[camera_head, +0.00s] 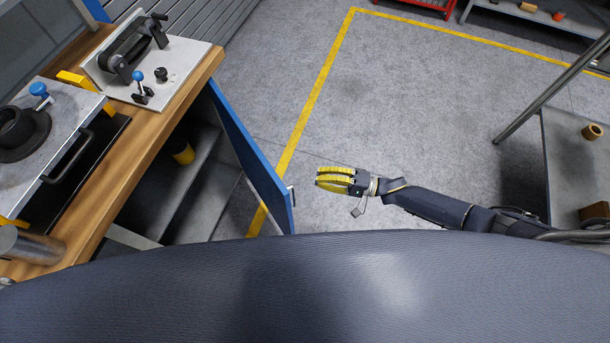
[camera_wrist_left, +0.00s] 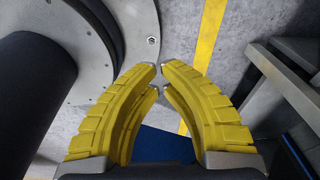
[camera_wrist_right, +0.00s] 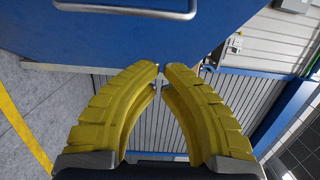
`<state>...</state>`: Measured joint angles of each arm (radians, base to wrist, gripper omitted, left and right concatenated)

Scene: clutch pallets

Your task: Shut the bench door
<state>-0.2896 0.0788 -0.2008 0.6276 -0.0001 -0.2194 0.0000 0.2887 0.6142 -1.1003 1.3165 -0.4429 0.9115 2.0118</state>
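The blue bench door (camera_head: 248,150) stands open, swung out from the wooden-topped bench (camera_head: 172,115). A metal handle (camera_head: 291,195) is on its outer side near the free edge. My right gripper (camera_head: 320,178) is empty, its yellow fingertips nearly together, a short way right of the door and apart from it. In the right wrist view the door (camera_wrist_right: 130,40) fills the top, with its handle (camera_wrist_right: 150,10) beyond the fingertips (camera_wrist_right: 161,70). My left gripper (camera_wrist_left: 160,72) shows only in its wrist view, empty, tips nearly together, over the floor.
The bench's open lower shelf (camera_head: 190,195) shows behind the door, with a yellow and black item (camera_head: 183,153). Fixtures (camera_head: 140,65) stand on the bench top. A grey table (camera_head: 580,160) is at the right. The floor (camera_head: 400,110) between is clear.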

